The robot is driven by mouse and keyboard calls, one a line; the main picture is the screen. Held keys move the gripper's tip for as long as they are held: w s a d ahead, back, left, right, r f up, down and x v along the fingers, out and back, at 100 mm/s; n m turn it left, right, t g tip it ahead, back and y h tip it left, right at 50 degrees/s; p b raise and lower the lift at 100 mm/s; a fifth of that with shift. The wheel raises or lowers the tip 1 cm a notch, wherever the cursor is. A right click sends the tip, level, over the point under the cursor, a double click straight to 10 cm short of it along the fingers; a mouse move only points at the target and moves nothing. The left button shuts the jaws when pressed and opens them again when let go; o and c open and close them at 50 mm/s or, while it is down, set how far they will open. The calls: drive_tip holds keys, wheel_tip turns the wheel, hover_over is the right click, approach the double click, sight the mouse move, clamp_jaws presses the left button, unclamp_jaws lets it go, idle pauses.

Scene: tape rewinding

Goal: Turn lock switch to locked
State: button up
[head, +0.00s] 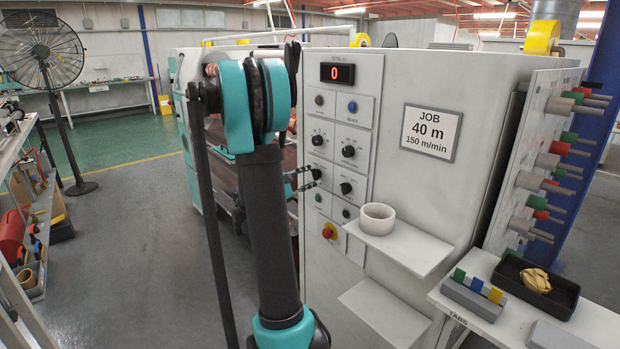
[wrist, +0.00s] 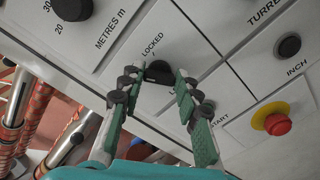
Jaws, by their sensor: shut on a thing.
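The lock switch (wrist: 158,70) is a small black knob on the white control panel, just below the printed word LOCKED in the wrist view. My gripper (wrist: 159,80) is shut on it, with a dark-padded fingertip on each side. The fingers hide parts of the knob and of the lettering beside it, so I cannot tell its exact angle. In the head view my gripper (head: 304,179) reaches in from the left at the panel's middle row, with the lock switch (head: 316,174) at its tips.
A white shelf with a cream roll (head: 377,218) juts out right of the panel. Rollers lie left of the panel in the wrist view.

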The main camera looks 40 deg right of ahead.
drive_tip(key=shift+m, duration=0.3)
drive_tip(key=m, duration=0.5)
drive_tip(key=shift+f, duration=0.15)
drive_tip(key=m, duration=0.6)
drive_tip(key=shift+f, duration=0.1)
drive_tip(key=shift+m, duration=0.3)
drive_tip(key=o, duration=1.1)
drive_tip(key=shift+a, duration=0.1)
drive_tip(key=a, duration=0.8)
drive_tip(key=s+a, duration=0.1)
drive_tip(key=a, duration=0.3)
